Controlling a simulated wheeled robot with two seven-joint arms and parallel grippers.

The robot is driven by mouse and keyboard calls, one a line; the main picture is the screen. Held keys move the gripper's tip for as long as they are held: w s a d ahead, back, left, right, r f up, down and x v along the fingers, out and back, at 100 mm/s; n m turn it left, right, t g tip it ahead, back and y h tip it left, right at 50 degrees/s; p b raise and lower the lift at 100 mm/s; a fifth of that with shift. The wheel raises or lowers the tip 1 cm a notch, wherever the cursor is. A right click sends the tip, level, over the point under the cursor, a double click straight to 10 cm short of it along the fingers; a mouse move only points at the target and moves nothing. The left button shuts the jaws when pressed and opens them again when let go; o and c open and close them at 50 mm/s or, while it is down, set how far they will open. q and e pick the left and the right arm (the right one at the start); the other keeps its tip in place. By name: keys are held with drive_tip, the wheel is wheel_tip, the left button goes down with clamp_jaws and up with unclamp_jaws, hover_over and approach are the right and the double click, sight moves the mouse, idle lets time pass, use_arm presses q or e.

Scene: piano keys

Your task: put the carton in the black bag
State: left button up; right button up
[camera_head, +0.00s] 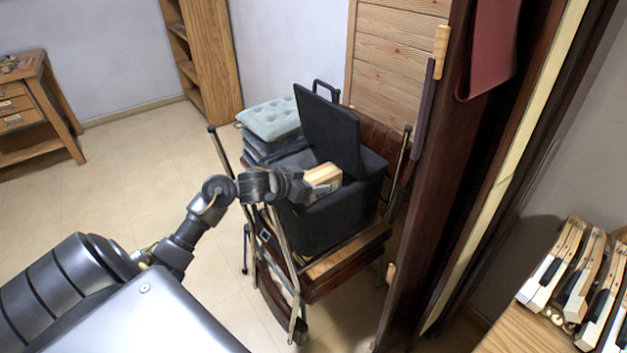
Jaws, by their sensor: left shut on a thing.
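The carton (324,178) is a small light-wood-coloured block at the end of my left arm. My left gripper (308,186) is shut on it, and its fingers are mostly hidden behind the wrist and the carton. The black bag (345,218) is a dark open box with its flap (329,128) standing up at the back. It rests on a wooden chair with metal legs. The carton appears over the bag's left part, near the opening; I cannot tell its exact height above the rim. My right gripper is not in view.
A pale green egg-crate cushion (270,119) lies on a dark stack behind the bag. A dark wooden upright (432,200) stands close on the right. Piano keys (578,270) lie on a wooden surface at lower right.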

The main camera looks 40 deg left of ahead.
use_arm(q)
drive_tip(key=shift+f, duration=0.15)
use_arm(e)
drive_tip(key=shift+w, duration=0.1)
use_arm(q)
drive_tip(key=o, duration=1.1)
drive_tip(key=shift+r, duration=0.4)
drive_tip(key=shift+r+p+v, duration=0.2)
drive_tip(key=shift+p+v, duration=0.6)
drive_tip(key=shift+v, duration=5.3)
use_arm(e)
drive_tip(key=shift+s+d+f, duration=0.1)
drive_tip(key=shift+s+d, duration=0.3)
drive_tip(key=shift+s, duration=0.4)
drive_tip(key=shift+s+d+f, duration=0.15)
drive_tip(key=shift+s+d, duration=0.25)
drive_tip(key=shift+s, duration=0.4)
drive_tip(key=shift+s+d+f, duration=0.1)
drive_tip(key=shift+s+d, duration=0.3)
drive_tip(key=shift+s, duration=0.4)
